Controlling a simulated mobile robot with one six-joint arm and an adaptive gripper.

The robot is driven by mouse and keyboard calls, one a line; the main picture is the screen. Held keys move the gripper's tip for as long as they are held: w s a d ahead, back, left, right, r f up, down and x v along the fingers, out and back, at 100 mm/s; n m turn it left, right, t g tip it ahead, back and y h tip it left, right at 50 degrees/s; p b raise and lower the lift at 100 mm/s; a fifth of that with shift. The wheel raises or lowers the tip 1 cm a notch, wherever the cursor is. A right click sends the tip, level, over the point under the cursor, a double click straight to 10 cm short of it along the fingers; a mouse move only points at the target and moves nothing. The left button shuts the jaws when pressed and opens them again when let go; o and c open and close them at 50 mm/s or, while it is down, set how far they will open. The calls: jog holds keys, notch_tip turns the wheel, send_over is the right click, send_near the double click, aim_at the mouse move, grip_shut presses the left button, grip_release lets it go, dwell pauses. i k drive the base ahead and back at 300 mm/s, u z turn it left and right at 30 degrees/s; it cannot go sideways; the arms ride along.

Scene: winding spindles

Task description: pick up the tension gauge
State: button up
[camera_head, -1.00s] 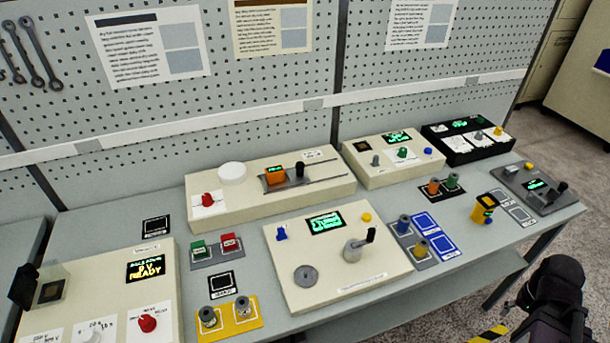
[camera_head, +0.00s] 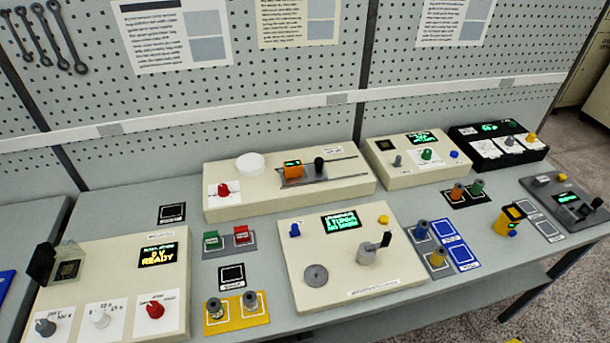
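A small yellow and black device (camera_head: 507,218), which looks like the tension gauge, is on the grey bench (camera_head: 400,290) towards the right. It has a dark upper face and a blue part low on its right side. It is apart from the grey panel to its right and from the blue-marked tray to its left. My gripper is not in view now, so whether it is open or shut does not show.
A grey panel with a black lever (camera_head: 578,211) is right of the device. A cream winding unit with a crank (camera_head: 367,255) and a tray with blue squares (camera_head: 455,252) are left. A pegboard (camera_head: 300,90) stands behind. Bare bench lies in front of the device.

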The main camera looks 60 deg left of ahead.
aim_at(292, 169)
jog(key=z, duration=0.1)
jog(key=k, duration=1.8)
jog(key=u, duration=1)
jog(key=i, duration=1)
jog(key=z, duration=0.1)
